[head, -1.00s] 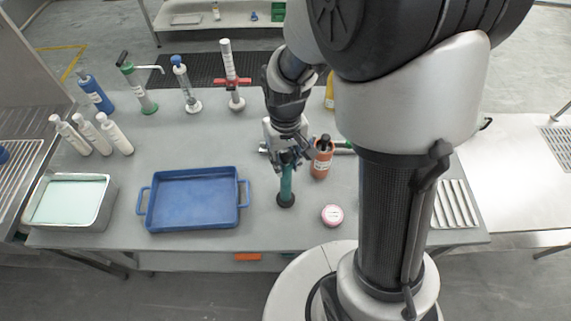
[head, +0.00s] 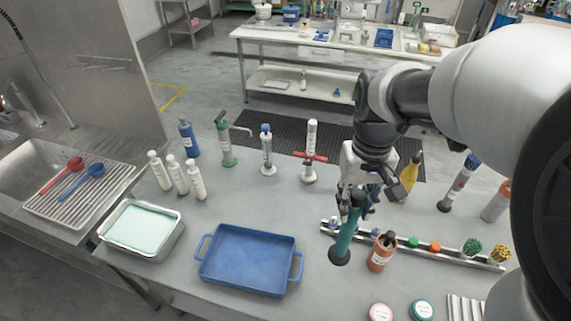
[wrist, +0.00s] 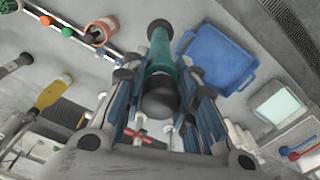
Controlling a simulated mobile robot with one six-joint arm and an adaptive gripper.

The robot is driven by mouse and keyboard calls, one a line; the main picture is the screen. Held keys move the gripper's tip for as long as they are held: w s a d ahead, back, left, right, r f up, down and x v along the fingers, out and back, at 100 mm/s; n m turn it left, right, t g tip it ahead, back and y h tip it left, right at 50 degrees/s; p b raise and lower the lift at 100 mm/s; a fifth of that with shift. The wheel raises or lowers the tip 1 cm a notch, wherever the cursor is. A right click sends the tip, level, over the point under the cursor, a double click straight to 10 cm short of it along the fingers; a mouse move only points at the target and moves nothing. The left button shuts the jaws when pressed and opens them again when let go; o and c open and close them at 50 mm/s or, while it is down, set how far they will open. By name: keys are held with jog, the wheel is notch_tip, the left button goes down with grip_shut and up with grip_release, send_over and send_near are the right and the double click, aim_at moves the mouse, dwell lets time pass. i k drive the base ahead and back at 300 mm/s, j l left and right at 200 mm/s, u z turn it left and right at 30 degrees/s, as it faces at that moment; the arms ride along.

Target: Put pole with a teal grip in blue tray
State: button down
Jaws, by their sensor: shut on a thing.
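The pole with a teal grip (head: 344,238) hangs upright from my gripper (head: 358,200) in the head view, with a dark round end at its bottom. My gripper is shut on its upper part. In the wrist view the teal grip (wrist: 161,52) stands between the two fingers of my gripper (wrist: 165,105), with a dark knob near the camera. The blue tray (head: 248,262) is empty and lies to the left of the pole on the table. It also shows in the wrist view (wrist: 216,58). I cannot tell the exact height of the pole's bottom above the table.
A steel pan of pale green (head: 140,228) is left of the tray. Several bottles and pumps stand at the back.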

aim_at(227, 251)
jog(key=i+j+z, duration=0.1)
jog(key=j+z, duration=0.2)
jog(key=j, duration=0.85)
jog(key=j+z, duration=0.25)
jog(key=j, duration=0.85)
